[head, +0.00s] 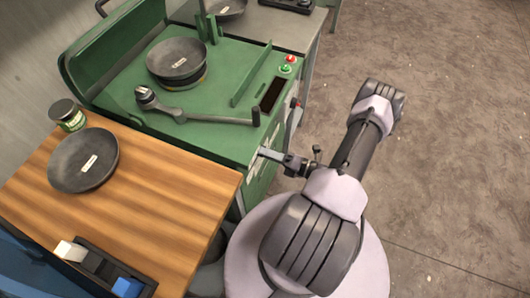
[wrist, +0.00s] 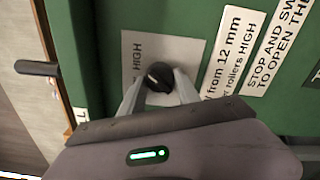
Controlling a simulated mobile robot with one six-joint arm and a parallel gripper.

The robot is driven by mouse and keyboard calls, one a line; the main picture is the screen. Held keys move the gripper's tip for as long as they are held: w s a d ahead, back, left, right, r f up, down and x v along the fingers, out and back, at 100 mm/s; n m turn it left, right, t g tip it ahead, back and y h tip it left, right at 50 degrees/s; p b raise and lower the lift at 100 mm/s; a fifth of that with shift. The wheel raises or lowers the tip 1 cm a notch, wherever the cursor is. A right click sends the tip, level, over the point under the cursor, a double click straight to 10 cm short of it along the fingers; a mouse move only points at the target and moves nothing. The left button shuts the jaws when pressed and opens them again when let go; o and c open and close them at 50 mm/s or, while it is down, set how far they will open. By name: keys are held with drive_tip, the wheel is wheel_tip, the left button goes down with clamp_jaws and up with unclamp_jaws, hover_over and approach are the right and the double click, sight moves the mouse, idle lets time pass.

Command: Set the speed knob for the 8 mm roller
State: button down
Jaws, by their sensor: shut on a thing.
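The black speed knob (wrist: 158,74) sits on a white plate (wrist: 190,48) on the machine's green side in the wrist view. My gripper (wrist: 158,88) is shut on it, one pale finger on each side. I cannot tell for sure which way the knob points. In the head view my gripper (head: 268,154) reaches the machine's side, and the knob is hidden there. A roller arm with a grey head (head: 146,97) lies over the green machine top (head: 215,140).
A sign (wrist: 235,50) mentioning 12 mm and rollers HIGH is right of the plate. A dark lever (wrist: 36,67) sticks out at left. A dark bowl (head: 177,60) sits on the machine; another (head: 84,160) is on the wooden table (head: 190,195). Floor at right is clear.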

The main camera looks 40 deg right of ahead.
idle(0.4)
drive_tip(key=c, duration=0.9)
unclamp_jaws()
drive_tip(key=p+v, duration=0.2)
drive_tip(key=v, duration=1.5)
drive_tip(key=shift+s, duration=0.2)
